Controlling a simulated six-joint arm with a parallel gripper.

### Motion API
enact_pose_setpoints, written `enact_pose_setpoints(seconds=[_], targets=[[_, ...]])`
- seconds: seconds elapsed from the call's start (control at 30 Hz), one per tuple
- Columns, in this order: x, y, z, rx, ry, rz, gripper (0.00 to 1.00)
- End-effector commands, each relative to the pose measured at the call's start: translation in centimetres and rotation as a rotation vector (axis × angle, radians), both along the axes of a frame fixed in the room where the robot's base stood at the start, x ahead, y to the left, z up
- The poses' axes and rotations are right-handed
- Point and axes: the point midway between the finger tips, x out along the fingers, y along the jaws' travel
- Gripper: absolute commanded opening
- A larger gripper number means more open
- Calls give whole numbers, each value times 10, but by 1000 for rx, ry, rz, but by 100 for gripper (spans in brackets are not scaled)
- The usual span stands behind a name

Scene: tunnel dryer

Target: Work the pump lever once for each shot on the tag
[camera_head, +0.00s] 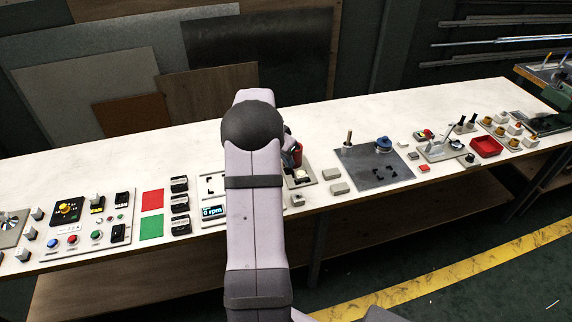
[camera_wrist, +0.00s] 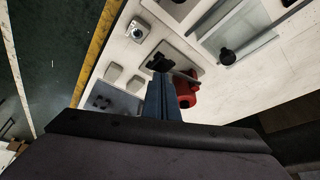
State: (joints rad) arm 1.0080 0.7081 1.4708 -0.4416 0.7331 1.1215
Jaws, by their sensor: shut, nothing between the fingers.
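My gripper (camera_wrist: 161,80) is shut and empty in the wrist view, its blue-grey fingers together. The tips are close to a black block-like part (camera_wrist: 160,62) with a grey bar beside it; I cannot tell whether they touch. A red cylinder (camera_wrist: 187,92) stands just right of the fingers, over a grey base plate. In the head view a red part (camera_head: 298,156) on a plate (camera_head: 303,179) shows just right of my arm, which hides most of my gripper. I cannot tell for sure which part is the pump lever. No readable shot tag shows.
A dark plate (camera_head: 362,178) with a blue round part (camera_head: 383,144) lies to the right, with small grey blocks (camera_head: 338,188) beside it. A red tray (camera_head: 486,147) is further right. A control panel (camera_head: 90,219) is at left. The bench's back strip is clear.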

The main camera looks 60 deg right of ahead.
Motion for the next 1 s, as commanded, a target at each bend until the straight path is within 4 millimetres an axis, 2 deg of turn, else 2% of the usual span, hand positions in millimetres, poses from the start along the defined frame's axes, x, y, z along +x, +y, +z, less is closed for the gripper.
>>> enact_pose_setpoints(seconds=[1.0], targets=[[0, 0, -34, 0, 0, 0, 0]])
